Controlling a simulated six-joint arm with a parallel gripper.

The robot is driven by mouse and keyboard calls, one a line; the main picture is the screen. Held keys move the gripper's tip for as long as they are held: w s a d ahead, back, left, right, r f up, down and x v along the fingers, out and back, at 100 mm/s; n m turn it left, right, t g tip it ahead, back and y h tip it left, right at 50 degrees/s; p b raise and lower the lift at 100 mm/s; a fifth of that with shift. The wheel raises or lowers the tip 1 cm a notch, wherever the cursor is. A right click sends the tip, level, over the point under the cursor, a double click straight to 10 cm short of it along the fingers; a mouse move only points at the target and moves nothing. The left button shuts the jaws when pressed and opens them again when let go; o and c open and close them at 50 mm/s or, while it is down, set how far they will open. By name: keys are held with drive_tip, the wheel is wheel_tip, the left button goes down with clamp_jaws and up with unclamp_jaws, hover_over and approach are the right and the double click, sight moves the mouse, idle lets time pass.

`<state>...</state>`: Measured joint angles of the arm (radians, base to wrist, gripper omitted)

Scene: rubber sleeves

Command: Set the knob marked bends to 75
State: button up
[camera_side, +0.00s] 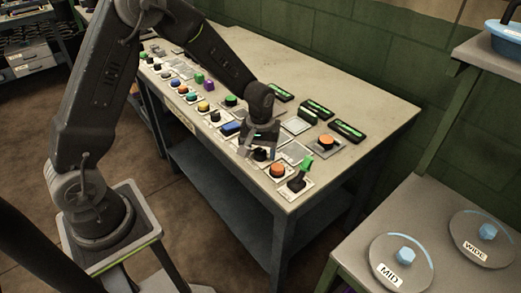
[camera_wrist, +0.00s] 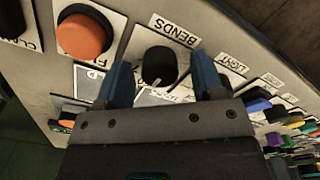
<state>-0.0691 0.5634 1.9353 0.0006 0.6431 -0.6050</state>
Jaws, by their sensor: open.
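The bends knob (camera_wrist: 160,64) is a black round knob on a white plate, with the label BENDS (camera_wrist: 174,31) beside it in the wrist view. My gripper (camera_wrist: 161,70) is open, with one blue finger on each side of the knob; I cannot tell whether either finger touches it. A thin pale mark shows near the knob's lower edge, but I cannot read its setting. In the side view my gripper (camera_side: 258,148) is low over the panel, and the dark knob (camera_side: 260,155) is partly hidden by it.
An orange button (camera_wrist: 84,34) sits beside the knob's plate. A green-topped lever (camera_side: 303,168) stands near the bench corner. Displays with green text (camera_side: 346,130) lie behind, too small to read. Several coloured controls line the bench (camera_side: 370,105).

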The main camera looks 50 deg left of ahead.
drive_tip(key=c, duration=0.9)
drive_tip(key=shift+m, duration=0.3)
drive_tip(key=m, duration=1.1)
drive_tip(key=shift+m, duration=0.3)
idle(0.3)
drive_tip(key=o, duration=0.9)
drive_tip(key=shift+r, duration=0.15)
